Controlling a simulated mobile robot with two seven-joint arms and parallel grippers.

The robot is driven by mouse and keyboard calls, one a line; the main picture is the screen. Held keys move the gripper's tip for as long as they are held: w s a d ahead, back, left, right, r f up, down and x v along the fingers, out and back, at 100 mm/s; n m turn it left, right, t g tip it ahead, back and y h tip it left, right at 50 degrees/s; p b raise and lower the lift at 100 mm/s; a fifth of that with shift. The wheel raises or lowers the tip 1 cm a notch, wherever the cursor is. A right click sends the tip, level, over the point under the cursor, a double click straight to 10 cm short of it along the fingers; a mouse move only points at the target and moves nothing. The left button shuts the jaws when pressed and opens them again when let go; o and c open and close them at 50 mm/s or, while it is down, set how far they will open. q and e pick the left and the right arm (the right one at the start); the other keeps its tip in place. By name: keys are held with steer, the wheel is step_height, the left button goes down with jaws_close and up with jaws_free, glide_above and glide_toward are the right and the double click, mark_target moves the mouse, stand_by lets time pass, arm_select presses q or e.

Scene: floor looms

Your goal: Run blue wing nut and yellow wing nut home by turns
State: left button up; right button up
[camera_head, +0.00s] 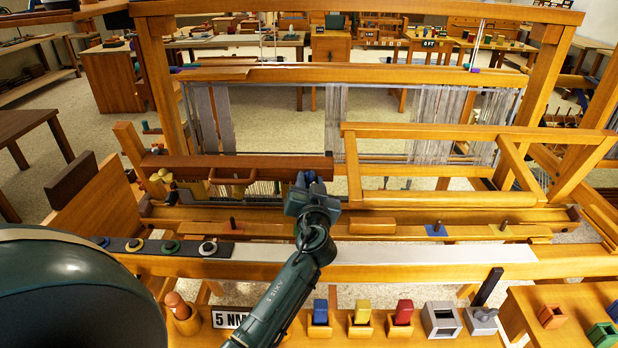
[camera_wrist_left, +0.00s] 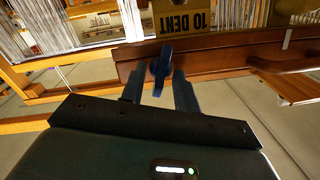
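The blue wing nut (camera_wrist_left: 161,66) is on the front of the dark red-brown beam, with its long wing roughly upright in the left wrist view. In the head view a small blue part of it (camera_head: 309,177) shows at the beam's right end. My left gripper (camera_head: 312,192) is at that end; in the wrist view its two fingers (camera_wrist_left: 159,84) stand apart on either side of the nut, seemingly open. A yellow part (camera_head: 160,176) at the beam's left end looks like the yellow wing nut; its turn is too small to tell. My right gripper is not in view.
The dark red-brown beam (camera_head: 240,163) crosses the loom. A "10 DENT" label (camera_wrist_left: 184,17) is behind the nut. Blue (camera_head: 320,312), yellow (camera_head: 362,312) and red (camera_head: 403,312) blocks stand on the front bench. A wooden frame (camera_head: 480,133) rises right of my gripper.

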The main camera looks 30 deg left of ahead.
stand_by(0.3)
arm_select(q)
steer(key=c, duration=0.7)
steer(key=shift+o, duration=0.2)
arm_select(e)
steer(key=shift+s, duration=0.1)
